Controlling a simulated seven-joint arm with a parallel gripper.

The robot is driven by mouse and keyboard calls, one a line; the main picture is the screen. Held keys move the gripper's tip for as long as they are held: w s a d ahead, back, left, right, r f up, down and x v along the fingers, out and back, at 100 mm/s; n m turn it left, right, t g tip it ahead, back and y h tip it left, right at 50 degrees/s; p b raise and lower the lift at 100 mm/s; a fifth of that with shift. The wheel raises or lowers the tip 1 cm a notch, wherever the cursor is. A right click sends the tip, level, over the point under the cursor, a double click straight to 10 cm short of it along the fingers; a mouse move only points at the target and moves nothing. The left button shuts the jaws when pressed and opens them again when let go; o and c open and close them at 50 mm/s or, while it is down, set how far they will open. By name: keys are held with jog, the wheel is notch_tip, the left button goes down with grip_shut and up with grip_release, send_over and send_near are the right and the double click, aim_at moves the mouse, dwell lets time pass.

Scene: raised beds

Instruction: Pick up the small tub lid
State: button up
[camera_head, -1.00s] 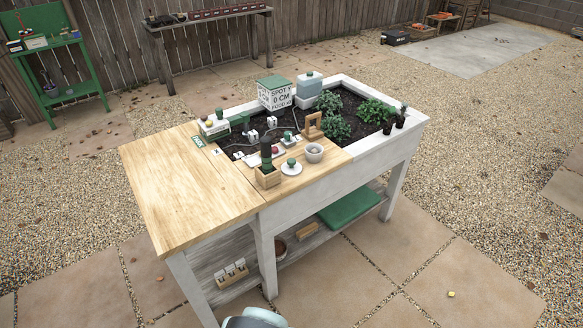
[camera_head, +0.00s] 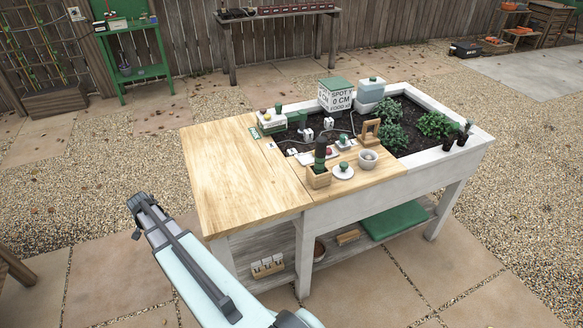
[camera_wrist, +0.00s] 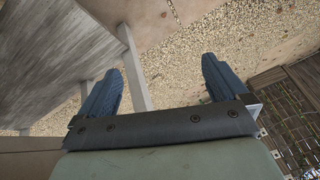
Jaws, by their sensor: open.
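A round white lid with a green knob (camera_head: 343,171) lies on the wooden top near its front edge. A smaller white piece with a green knob (camera_head: 344,143) sits just behind it; I cannot tell which of the two is the small tub lid. My gripper (camera_head: 143,211) is to the left of the bed table, out past its front left corner and well apart from both pieces. In the wrist view my gripper (camera_wrist: 162,76) shows two dark blue fingers spread wide with nothing between them. Neither lid shows in the wrist view.
A wooden pot with a dark plant (camera_head: 318,175) stands left of the lid, and a grey bowl (camera_head: 368,159) right of it. A wooden frame (camera_head: 371,132) and leafy plants (camera_head: 435,125) are behind. The left wooden top (camera_head: 235,180) is clear.

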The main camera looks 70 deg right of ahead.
jog(key=w+d+r+m+t+h, duration=0.1)
jog(key=w+d+r+m, duration=0.1)
jog(key=d+r, duration=0.55)
jog(key=w+d+r+m+t+h, duration=0.1)
jog(key=w+d+r+m+h, duration=0.15)
jog(key=d+r, duration=0.5)
jog(key=s+d+r+m+g, duration=0.1)
jog(key=s+d+r, duration=0.1)
jog(key=s+d, duration=0.3)
jog(key=s+d+r+m+g, duration=0.1)
jog(key=s+d+r+m, duration=0.1)
jog(key=s+d, duration=0.4)
jog(key=s+d+r+m+g+y, duration=0.1)
jog(key=s+d+r, duration=0.1)
jog(key=s+d, duration=0.4)
jog(key=shift+s+r+m, duration=0.25)
jog(key=shift+s, duration=0.1)
jog(key=s+d+r+m+g+y, duration=0.1)
jog(key=s+d+m, duration=0.15)
jog(key=s, duration=0.55)
jog(key=s+d+r+m+g+y, duration=0.1)
jog(key=s+d, duration=0.2)
jog(key=s, duration=0.5)
jog(key=m+g+y, duration=0.1)
jog(key=m+y, duration=0.3)
jog(key=m, duration=0.2)
send_near(344, 164)
jog(key=shift+w+d+f, duration=0.1)
jog(key=shift+d+f, duration=0.05)
jog(key=shift+f, duration=5.15)
